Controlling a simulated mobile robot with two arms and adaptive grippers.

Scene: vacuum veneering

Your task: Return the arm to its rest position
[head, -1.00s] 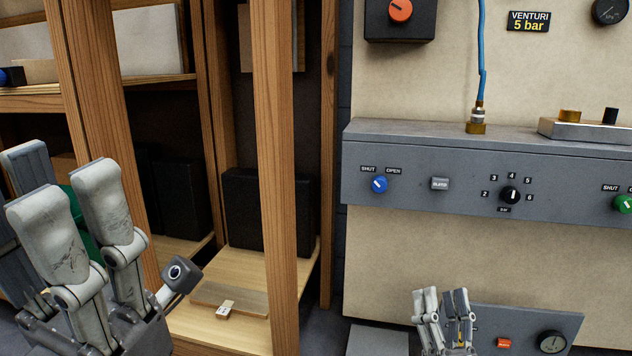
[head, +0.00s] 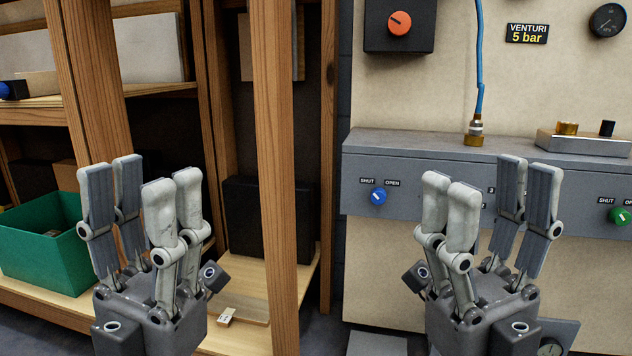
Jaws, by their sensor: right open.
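My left gripper (head: 143,178) stands upright in front of the wooden shelf unit. Its fingers point up and are spread apart, with nothing between them. My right gripper (head: 483,178) stands upright in front of the grey control panel. Its fingers point up and are spread open, with nothing between them. It hides the middle of the panel, including most of the numbered dial. Neither gripper is seen touching anything.
The shelf (head: 277,230) holds a green bin (head: 40,245) and a black box (head: 240,220). The control panel (head: 400,150) carries a blue knob (head: 378,197) and a green knob (head: 621,216). A blue hose (head: 479,75) rises from a brass fitting (head: 474,133).

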